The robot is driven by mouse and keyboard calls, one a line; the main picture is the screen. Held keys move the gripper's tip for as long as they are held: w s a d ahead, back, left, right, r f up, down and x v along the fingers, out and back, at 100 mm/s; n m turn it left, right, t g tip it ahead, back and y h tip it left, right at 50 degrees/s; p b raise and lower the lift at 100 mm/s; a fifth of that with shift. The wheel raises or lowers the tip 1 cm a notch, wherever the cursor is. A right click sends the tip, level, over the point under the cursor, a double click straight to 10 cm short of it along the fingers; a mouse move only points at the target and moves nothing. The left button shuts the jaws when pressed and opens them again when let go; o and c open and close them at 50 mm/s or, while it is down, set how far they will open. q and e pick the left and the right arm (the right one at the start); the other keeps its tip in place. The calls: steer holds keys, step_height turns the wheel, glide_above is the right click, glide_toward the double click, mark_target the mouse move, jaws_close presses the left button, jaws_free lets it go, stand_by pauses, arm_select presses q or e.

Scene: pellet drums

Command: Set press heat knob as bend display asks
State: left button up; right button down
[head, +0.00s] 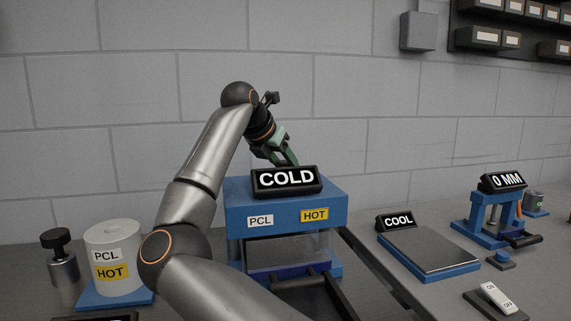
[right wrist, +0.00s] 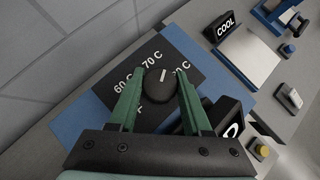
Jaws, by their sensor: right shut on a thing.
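The blue press (head: 335,205) stands at the middle, with PCL and HOT labels and a COLD display (head: 287,179) on top. Its black heat knob (right wrist: 158,90) shows in the right wrist view, on a dark dial plate (right wrist: 128,70). My right gripper (right wrist: 160,72) is shut on the knob, a green finger on each side. The knob's white mark points between 70 C and a partly hidden label to its right; 60 C is further left. In the head view the knob is hidden behind the display, below my right gripper (head: 289,158). No display is identifiable as the bend display.
A white PCL HOT drum (head: 113,280) stands left. Right of the press are a plate with a COOL display (head: 398,221), a blue device with a 0 MM display (head: 502,181) and a white switch (head: 498,298). A dark display edge (head: 95,318) is cut off at bottom left.

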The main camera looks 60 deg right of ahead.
steer(key=shift+r+m+g+p, duration=0.2)
steer(key=shift+m+g+p, duration=0.35)
steer(key=shift+p, duration=0.65)
steer(key=shift+r+m+g+p, duration=0.2)
steer(key=shift+m+g+p, duration=0.35)
steer(key=shift+p, duration=0.65)
steer(key=m+g+y+p, duration=0.1)
steer(key=m+p, duration=0.1)
steer(key=p, duration=0.1)
steer(key=shift+f+m+g+p, duration=0.15)
steer(key=shift+m+g+p, duration=0.25)
steer(key=shift+m+p, duration=0.3)
steer(key=shift+f+m+y+p, duration=0.15)
steer(key=shift+m+y+p, duration=0.15)
steer(key=shift+p, duration=0.25)
arm_select(q)
step_height(320, 180, up, 6)
steer(key=s+a, duration=0.1)
steer(key=a, duration=0.2)
steer(key=shift+s+r+n+y, duration=0.15)
steer(key=shift+s+n+y, duration=0.15)
steer(key=shift+y, duration=0.1)
steer(key=shift+d, duration=0.1)
steer(key=shift+w+d+r, duration=0.1)
steer(key=shift+w, duration=0.05)
arm_select(e)
steer(key=shift+c, duration=1.7)
jaws_free()
steer(key=shift+f, duration=0.1)
